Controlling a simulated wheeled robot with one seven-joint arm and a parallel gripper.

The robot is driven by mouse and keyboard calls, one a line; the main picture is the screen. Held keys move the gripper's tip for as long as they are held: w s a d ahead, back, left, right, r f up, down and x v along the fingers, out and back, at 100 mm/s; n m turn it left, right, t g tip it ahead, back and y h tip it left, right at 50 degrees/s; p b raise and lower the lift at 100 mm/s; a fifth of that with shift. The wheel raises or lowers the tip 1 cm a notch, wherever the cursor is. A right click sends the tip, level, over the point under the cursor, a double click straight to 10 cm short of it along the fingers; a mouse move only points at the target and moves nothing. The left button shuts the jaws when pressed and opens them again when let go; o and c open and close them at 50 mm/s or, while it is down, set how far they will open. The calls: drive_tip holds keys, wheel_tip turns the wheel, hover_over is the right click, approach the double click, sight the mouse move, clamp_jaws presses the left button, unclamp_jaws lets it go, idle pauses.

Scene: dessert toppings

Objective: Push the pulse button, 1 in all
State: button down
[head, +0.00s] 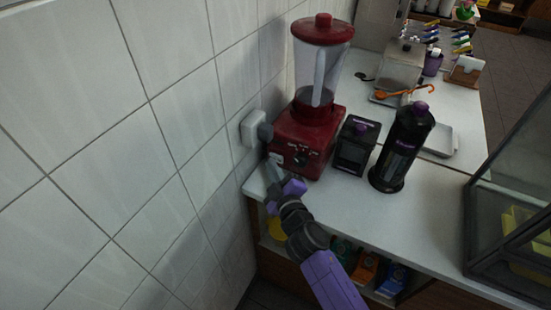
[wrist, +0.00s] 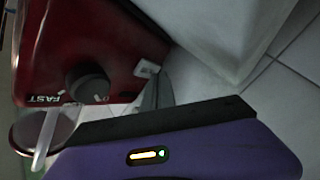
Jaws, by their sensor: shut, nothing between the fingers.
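The red blender (head: 308,135) stands at the counter's left end by the tiled wall. Its dark knob (wrist: 88,83) sits on the front, with the word FAST printed near it in the wrist view. A small whitish button (wrist: 147,69), seemingly the pulse button, is beside the knob towards the base's edge. My gripper (head: 273,171) is at the lower left of the blender's front. In the wrist view my gripper's grey fingers (wrist: 157,92) are together and empty, their tip very close to the button. I cannot tell whether they touch it.
A white wall box (head: 252,129) with a dark plug is left of the blender. A small black machine (head: 356,146) and a black bottle-like device (head: 403,147) stand to its right. A glass case (head: 510,220) is at the far right. The front counter is otherwise clear.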

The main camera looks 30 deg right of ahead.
drive_tip(key=shift+w+d, duration=0.3)
drive_tip(key=shift+d, duration=0.55)
idle(1.1)
drive_tip(key=shift+f, duration=0.15)
drive_tip(key=shift+s+a+f+b, duration=0.3)
drive_tip(key=shift+s+f+b, duration=0.05)
drive_tip(key=shift+f, duration=0.1)
drive_tip(key=shift+s+a, duration=0.15)
drive_tip(key=shift+s, duration=0.1)
drive_tip(key=shift+a+f, duration=0.1)
drive_tip(key=shift+s+a+f+b, duration=0.1)
drive_tip(key=shift+s+a+b, duration=0.2)
drive_tip(key=shift+a+b, duration=0.25)
drive_tip(key=shift+s+a+r+b, duration=0.2)
drive_tip(key=shift+s+a+b, duration=0.35)
drive_tip(key=shift+a, duration=0.25)
drive_tip(key=shift+s+a+r+b, duration=0.2)
drive_tip(key=shift+s+a+b, duration=0.25)
drive_tip(key=shift+a, duration=0.3)
drive_tip(key=shift+a+r, duration=0.15)
